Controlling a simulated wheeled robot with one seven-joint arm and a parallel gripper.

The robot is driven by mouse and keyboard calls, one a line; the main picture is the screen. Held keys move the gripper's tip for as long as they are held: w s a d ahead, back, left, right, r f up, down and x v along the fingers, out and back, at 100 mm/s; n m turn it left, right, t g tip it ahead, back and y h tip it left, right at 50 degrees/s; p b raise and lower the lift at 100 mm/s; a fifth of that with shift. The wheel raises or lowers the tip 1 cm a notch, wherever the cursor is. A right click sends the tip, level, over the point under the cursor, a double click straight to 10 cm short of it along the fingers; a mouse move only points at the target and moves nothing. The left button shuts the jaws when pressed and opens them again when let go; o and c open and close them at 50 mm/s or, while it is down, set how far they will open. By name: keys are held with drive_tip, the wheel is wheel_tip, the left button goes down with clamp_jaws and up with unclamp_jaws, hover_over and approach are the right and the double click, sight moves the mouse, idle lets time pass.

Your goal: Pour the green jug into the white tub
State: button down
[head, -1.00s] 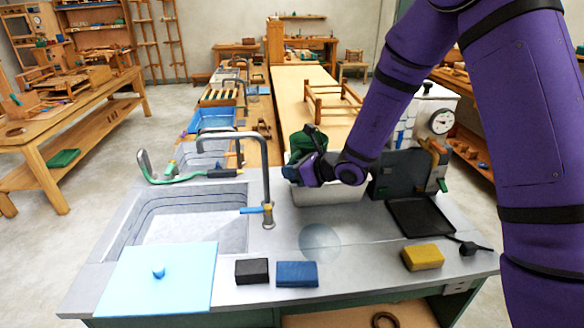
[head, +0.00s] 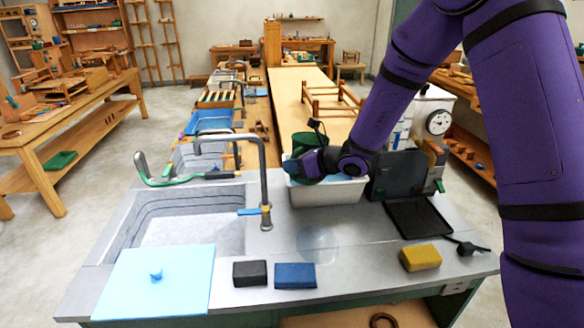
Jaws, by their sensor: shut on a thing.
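The green jug (head: 304,142) is held above the white tub (head: 328,193), partly hidden behind my gripper. It looks more or less upright; its tilt is hard to judge, and I cannot see its contents. My gripper (head: 293,166) is shut on the jug, over the left part of the tub. The white tub stands on the grey counter to the right of the tap. Its front wall shows below my gripper, and its inside is mostly hidden by my wrist.
A tall tap (head: 265,185) stands just left of the tub, by the sink (head: 190,222). A dark upright board (head: 397,175) and a black tray (head: 418,219) are to the right. Black, blue (head: 295,275) and yellow (head: 420,257) blocks lie in front. A clear disc (head: 318,243) lies mid-counter.

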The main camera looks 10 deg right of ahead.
drive_tip(key=shift+w+d+r, duration=0.2)
drive_tip(key=shift+w+r, duration=0.05)
drive_tip(key=shift+w, duration=0.05)
drive_tip(key=shift+r+m, duration=0.1)
drive_tip(key=shift+m, duration=0.2)
drive_tip(key=shift+r+m+g+y, duration=0.3)
drive_tip(key=shift+r+m+y, duration=0.1)
drive_tip(key=shift+r, duration=0.3)
drive_tip(key=shift+w+d+r+m+g+y, duration=0.1)
drive_tip(key=shift+r+m+g+y, duration=0.25)
drive_tip(key=shift+r+m, duration=0.65)
drive_tip(key=w+d+r+m+g+y, duration=0.1)
drive_tip(key=w+d+r+m+y, duration=0.1)
drive_tip(key=r, duration=0.7)
drive_tip(key=shift+w+d+r+m+g+y, duration=0.2)
drive_tip(key=shift+w+d+m+g+y, duration=0.2)
drive_tip(key=shift+w+m, duration=0.65)
idle(3.1)
